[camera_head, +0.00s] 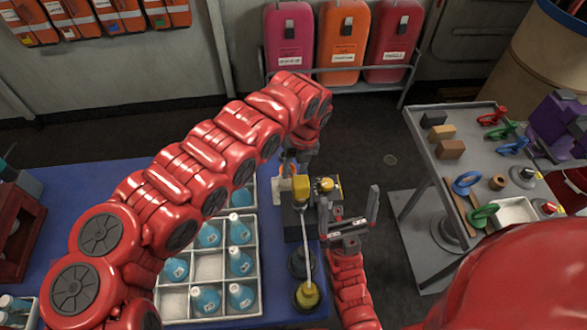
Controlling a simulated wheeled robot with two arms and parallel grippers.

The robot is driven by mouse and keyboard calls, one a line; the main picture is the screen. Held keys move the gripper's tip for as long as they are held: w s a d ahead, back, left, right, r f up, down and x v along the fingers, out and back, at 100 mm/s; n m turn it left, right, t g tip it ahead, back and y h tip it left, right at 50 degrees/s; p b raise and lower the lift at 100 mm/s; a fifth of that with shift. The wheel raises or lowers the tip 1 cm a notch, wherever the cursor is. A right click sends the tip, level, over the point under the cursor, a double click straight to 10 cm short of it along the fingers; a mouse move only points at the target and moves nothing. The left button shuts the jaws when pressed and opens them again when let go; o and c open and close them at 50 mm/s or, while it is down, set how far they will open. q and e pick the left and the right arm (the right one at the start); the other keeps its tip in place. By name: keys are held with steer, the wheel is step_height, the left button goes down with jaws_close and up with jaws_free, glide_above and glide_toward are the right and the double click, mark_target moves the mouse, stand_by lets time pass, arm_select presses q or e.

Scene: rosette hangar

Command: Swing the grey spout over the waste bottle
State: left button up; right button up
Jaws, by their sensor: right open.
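The thin grey spout (306,240) runs from a yellow-topped block (300,190) on a dark stand (292,221) toward the front of the blue table. Its near end appears above or close to a yellow-topped dark bottle (308,296). Another dark round bottle or holder (301,262) stands just behind it, beside the spout. I cannot tell which is the waste bottle. My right gripper (350,206) is open and empty, right of the spout and apart from it. My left gripper (294,172) is behind the stand, its fingers largely hidden.
A pale divided crate (261,282) with several blue bottles stands left of the spout. A grey cart (418,180) with tools and blocks stands at the right. Dark floor lies between table and cart. Pink, orange and red canisters (340,42) stand at the back wall.

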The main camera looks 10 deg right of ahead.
arm_select(q)
step_height(320, 180, up, 17)
steer(key=d+b, duration=0.2)
steer(key=shift+d, duration=0.4)
steer(key=shift+w, duration=0.1)
steer(key=shift+r, duration=0.15)
